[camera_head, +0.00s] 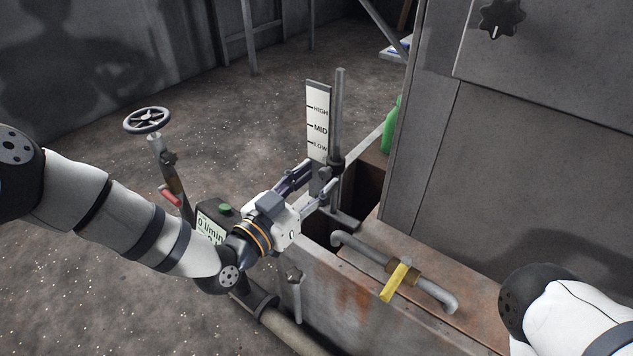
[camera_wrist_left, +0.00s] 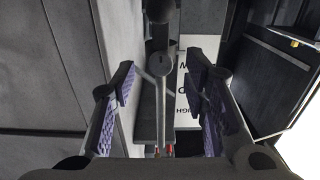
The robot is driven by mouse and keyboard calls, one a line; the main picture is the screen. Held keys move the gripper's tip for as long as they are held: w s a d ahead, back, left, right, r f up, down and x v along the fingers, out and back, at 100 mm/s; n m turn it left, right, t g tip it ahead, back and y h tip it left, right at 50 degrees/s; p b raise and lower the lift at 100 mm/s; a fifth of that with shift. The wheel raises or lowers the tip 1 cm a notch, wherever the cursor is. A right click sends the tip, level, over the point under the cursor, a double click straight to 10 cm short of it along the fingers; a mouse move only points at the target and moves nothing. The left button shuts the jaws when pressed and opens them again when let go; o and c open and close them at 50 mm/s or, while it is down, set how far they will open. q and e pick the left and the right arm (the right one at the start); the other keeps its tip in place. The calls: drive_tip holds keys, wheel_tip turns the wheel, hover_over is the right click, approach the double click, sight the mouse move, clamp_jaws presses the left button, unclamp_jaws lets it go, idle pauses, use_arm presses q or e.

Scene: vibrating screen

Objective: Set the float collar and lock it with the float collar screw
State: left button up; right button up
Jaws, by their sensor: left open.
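A thin upright rod (camera_head: 341,110) stands beside a white level board (camera_head: 319,125) marked HIGH, MID and LOW. A dark collar (camera_head: 337,166) sits around the rod near the LOW mark; I take it to be the float collar. My left gripper (camera_head: 322,174) is open, its fingers pointing at the rod just below LOW. In the left wrist view a grey round part (camera_wrist_left: 160,63) shows between the parted purple-padded fingers, apart from both; I cannot tell if it is the collar screw. The board (camera_wrist_left: 190,90) is behind it, partly hidden. My right gripper is out of view.
A rusty tank edge (camera_head: 345,290) carries a bent pipe with a yellow valve handle (camera_head: 396,282). A handwheel (camera_head: 147,120) and a flow display (camera_head: 212,222) stand at the left. A green bottle (camera_head: 391,128) and tall grey cabinet (camera_head: 520,150) are at the right.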

use_arm(q)
drive_tip(key=shift+w+d, duration=0.35)
drive_tip(key=shift+w, duration=0.15)
clamp_jaws()
